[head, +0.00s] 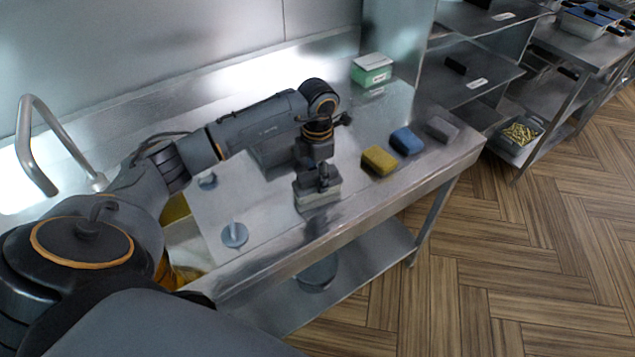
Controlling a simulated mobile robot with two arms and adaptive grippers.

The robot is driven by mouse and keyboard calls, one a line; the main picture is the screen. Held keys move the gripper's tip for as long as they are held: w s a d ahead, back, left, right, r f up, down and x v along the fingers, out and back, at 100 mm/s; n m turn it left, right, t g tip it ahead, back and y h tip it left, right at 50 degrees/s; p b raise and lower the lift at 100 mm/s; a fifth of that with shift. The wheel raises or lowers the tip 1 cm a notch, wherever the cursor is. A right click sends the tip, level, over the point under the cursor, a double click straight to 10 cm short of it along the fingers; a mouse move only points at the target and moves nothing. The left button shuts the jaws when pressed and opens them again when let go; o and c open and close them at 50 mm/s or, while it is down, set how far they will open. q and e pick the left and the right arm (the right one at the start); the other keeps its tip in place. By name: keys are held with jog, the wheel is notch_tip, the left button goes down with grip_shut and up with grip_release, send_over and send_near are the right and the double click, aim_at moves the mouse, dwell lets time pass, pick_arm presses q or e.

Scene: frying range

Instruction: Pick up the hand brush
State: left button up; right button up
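My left arm comes in from the left over the steel counter, and its gripper (323,180) points down near the counter's front edge. Directly beneath it is a small block-shaped thing with a dark top and a pale lower part, which looks like the hand brush (318,201). The gripper's fingers overlap the top of the brush in the picture. Whether they touch or grip it cannot be made out, as the fingers are small and dark. My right gripper is not in view.
A yellow sponge (379,161), a blue sponge (406,141) and a grey sponge (440,129) lie right of the gripper. A green and white box (371,69) stands at the back. A tap (32,150) rises at left. Shelves (470,68) stand beyond the counter.

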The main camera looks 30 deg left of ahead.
pick_arm(q)
jog(key=c, duration=0.6)
jog(key=shift+r+b, duration=0.5)
jog(key=s+r+b, duration=0.1)
jog(key=s+r, duration=0.3)
jog(key=s+d+r+b, duration=0.1)
jog(key=s+r+b, duration=0.1)
jog(key=s+r, duration=0.2)
jog(key=s+d+r+b, duration=0.1)
jog(key=s+r+b, duration=0.1)
jog(key=s+r, duration=0.2)
jog(key=shift+s, duration=0.95)
